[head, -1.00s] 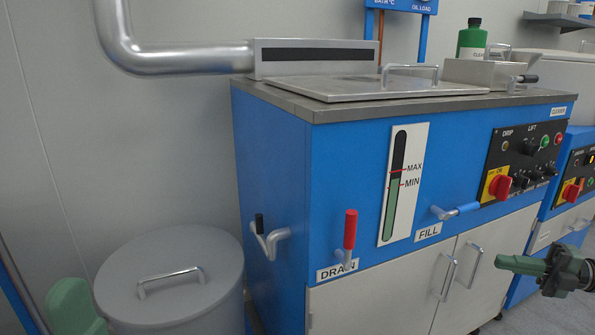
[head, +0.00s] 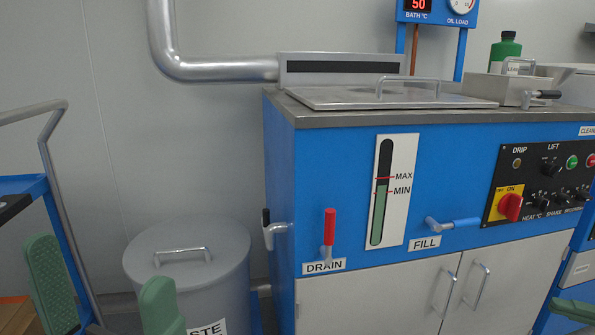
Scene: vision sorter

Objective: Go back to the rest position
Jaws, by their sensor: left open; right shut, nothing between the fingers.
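My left gripper (head: 98,263) is low at the left of the head view. Its two green fingers stand well apart with nothing between them, in front of the grey waste bin's left side and a blue cart. My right gripper (head: 572,309) shows only as a green fingertip part at the lower right edge, in front of the blue cleaner machine. Its fingers are shut and I see nothing held. The rest of the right arm is out of view.
The blue cleaner machine (head: 345,255) fills the middle and right, with red DRAIN lever (head: 330,227) and blue FILL lever (head: 455,224) sticking out. The lidded waste bin (head: 225,275) stands left of it. A blue cart (head: 64,235) with a metal handle is at far left.

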